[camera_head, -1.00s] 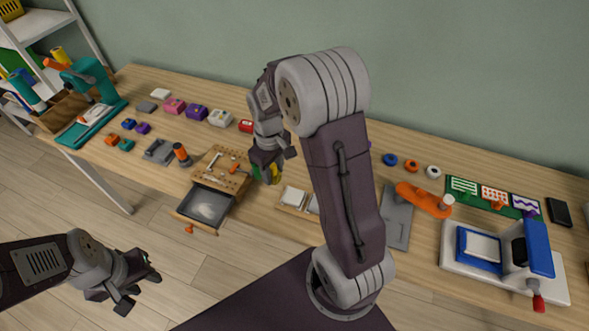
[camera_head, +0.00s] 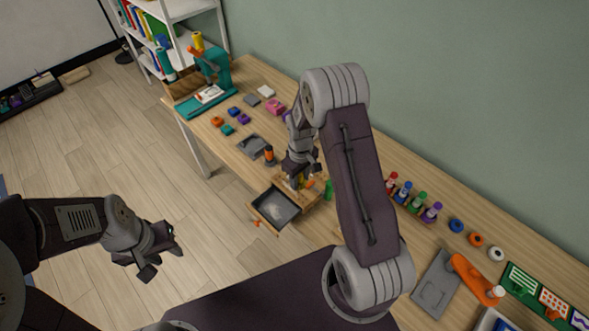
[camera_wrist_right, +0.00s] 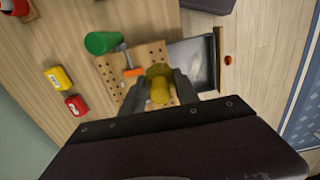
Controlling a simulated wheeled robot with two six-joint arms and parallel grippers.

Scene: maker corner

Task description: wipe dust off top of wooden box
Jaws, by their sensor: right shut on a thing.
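The wooden box (camera_wrist_right: 108,76) has a top full of small holes, and its grey drawer (camera_head: 274,208) stands open with a pale patch inside. In the head view the box (camera_head: 319,181) is partly hidden by my right gripper (camera_head: 299,178). In the right wrist view my right gripper (camera_wrist_right: 163,92) is shut on a yellow cylinder (camera_wrist_right: 160,83), over the box top. I cannot tell whether it touches the top. A small tool with an orange part (camera_wrist_right: 133,72) lies on the top. Dust on the top cannot be made out.
A green cylinder (camera_wrist_right: 102,43) is close beside the box. Yellow (camera_wrist_right: 59,78) and red (camera_wrist_right: 76,105) small items lie on the table. A grey tray (camera_head: 252,146) and an orange-and-black item (camera_head: 269,155) are left of the box. A rack of coloured bottles (camera_head: 417,202) is to the right.

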